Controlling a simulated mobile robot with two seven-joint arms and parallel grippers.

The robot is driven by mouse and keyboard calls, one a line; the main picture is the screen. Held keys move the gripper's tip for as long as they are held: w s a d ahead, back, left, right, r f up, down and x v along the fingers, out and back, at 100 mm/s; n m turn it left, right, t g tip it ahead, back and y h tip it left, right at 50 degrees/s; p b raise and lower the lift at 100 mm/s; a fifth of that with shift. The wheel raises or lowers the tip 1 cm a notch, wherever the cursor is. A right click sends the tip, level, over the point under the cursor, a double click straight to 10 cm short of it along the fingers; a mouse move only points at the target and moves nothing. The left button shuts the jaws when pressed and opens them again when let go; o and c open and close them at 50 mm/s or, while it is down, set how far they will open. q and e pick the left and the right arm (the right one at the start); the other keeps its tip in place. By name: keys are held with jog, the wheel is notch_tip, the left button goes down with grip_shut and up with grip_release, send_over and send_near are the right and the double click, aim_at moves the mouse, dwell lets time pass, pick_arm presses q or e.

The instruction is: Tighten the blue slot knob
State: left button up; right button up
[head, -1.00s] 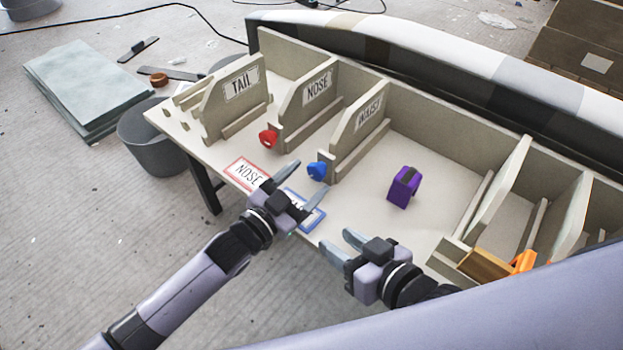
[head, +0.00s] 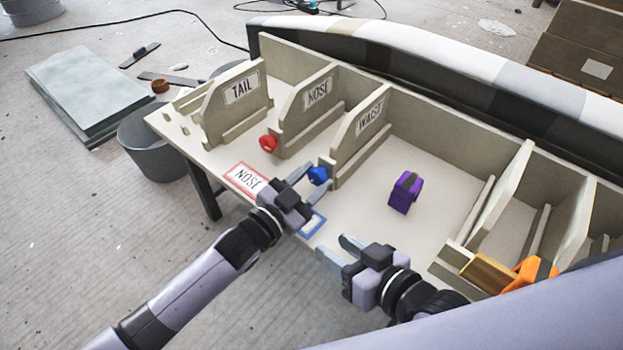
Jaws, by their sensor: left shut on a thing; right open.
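The blue slot knob (head: 317,176) sits at the front end of the slot under the divider labelled WAIST (head: 360,130). My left gripper (head: 315,178) is at the knob, with one finger on each side of it, shut on it. Its fingers partly cover the knob's edges. My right gripper (head: 333,252) is open and empty over the table's front edge, to the right of and nearer than the knob.
A red knob (head: 268,143) is at the NOSE divider (head: 318,93). A purple block (head: 405,192) stands on the open table (head: 395,155). A red-bordered NOSE card (head: 243,179) and a blue-bordered card (head: 312,224) lie by the front edge. An orange object (head: 530,272) is at right.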

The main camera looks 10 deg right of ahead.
pick_arm(q)
jog(key=shift+m, duration=0.3)
pick_arm(e)
jog(key=shift+r, duration=0.1)
pick_arm(q)
jog(key=shift+m, duration=1)
pick_arm(e)
jog(key=shift+d+r, duration=0.15)
pick_arm(q)
jog(key=shift+s+f+m+p, duration=0.1)
jog(key=shift+m+p, duration=0.3)
jog(key=shift+m, duration=1.5)
pick_arm(e)
jog(key=shift+s+d+h, duration=0.1)
jog(key=shift+d+h, duration=0.05)
jog(key=shift+h, duration=0.15)
pick_arm(q)
jog(key=o, duration=1.1)
jog(key=shift+c, duration=0.2)
